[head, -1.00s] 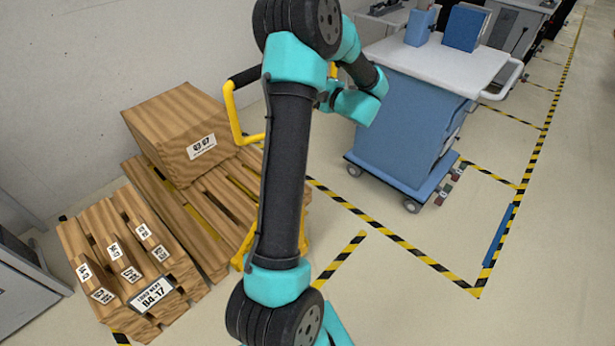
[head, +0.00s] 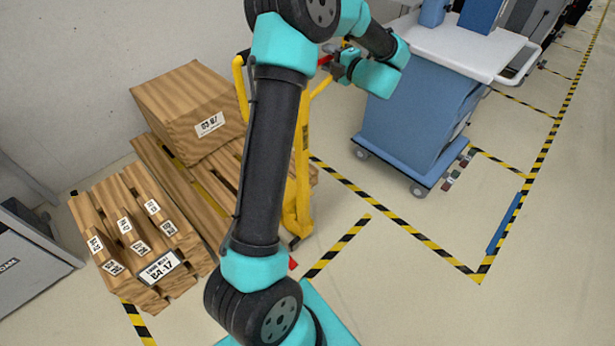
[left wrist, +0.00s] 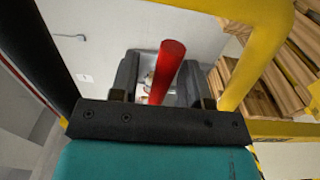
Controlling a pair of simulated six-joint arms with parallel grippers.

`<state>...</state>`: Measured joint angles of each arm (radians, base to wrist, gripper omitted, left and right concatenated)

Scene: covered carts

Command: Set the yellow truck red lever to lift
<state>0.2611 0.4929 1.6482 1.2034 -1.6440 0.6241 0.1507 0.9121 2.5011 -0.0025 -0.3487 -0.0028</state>
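The yellow truck (head: 303,150) stands behind my left arm, which hides much of it. Its yellow handle frame also shows in the left wrist view (left wrist: 262,62). The red lever (head: 325,60) shows as a small red piece near the top of the truck, beside my left gripper (head: 340,66). In the left wrist view the red lever (left wrist: 168,68) is a red rod between the two dark fingers of the left gripper (left wrist: 160,82). The fingers are open, with gaps on both sides of the rod. My right gripper is not in view.
A wooden pallet (head: 160,165) bears a wooden box (head: 190,105) left of the truck. A smaller slatted stack (head: 95,205) with labels stands in front. A blue covered cart (head: 415,125) with a white top stands at right. Floor at right front is clear.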

